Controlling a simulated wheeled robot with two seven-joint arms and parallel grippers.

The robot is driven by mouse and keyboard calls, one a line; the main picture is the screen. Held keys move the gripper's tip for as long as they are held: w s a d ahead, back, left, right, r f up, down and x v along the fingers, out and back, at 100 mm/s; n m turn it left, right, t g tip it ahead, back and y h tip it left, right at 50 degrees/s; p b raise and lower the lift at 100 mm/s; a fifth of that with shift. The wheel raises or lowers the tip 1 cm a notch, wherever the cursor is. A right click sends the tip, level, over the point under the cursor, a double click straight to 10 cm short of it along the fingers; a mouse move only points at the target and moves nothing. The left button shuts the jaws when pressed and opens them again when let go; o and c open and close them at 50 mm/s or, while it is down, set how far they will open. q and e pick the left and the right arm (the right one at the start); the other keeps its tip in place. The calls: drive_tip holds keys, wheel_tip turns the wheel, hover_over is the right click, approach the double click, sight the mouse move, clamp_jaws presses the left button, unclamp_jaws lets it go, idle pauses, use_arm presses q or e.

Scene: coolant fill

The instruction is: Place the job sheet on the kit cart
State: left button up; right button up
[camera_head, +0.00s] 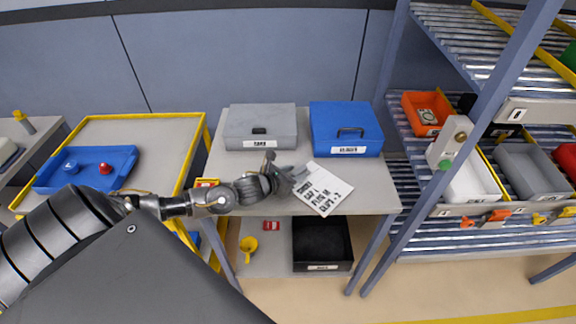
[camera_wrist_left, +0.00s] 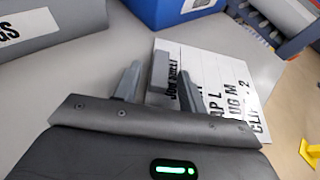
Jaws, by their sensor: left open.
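The white job sheet (camera_head: 323,190), with black printed lines, lies at the front of the grey table (camera_head: 375,188). It also shows in the left wrist view (camera_wrist_left: 215,85). My left gripper (camera_head: 292,174) is open at the sheet's left edge. In the left wrist view, a grey upright tab (camera_wrist_left: 160,72) at the sheet's edge appears between the fingers (camera_wrist_left: 157,86); I cannot tell whether they touch it. A yellow-edged cart (camera_head: 150,130) stands at the left, likely the kit cart, with a blue tray (camera_head: 85,183) on it. My right gripper is out of view.
A grey case (camera_head: 260,135) and a blue case (camera_head: 345,138) stand behind the sheet. A black bin (camera_head: 322,262) and a yellow funnel (camera_head: 248,246) are on the lower shelf. A bin rack (camera_head: 470,235) stands at the right. The cart top behind the tray is clear.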

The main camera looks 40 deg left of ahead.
use_arm(q)
drive_tip(key=b+v, duration=0.3)
drive_tip(key=v, duration=0.7)
drive_tip(key=shift+s+a, duration=0.1)
drive_tip(key=shift+s, duration=0.2)
drive_tip(key=shift+v, duration=0.75)
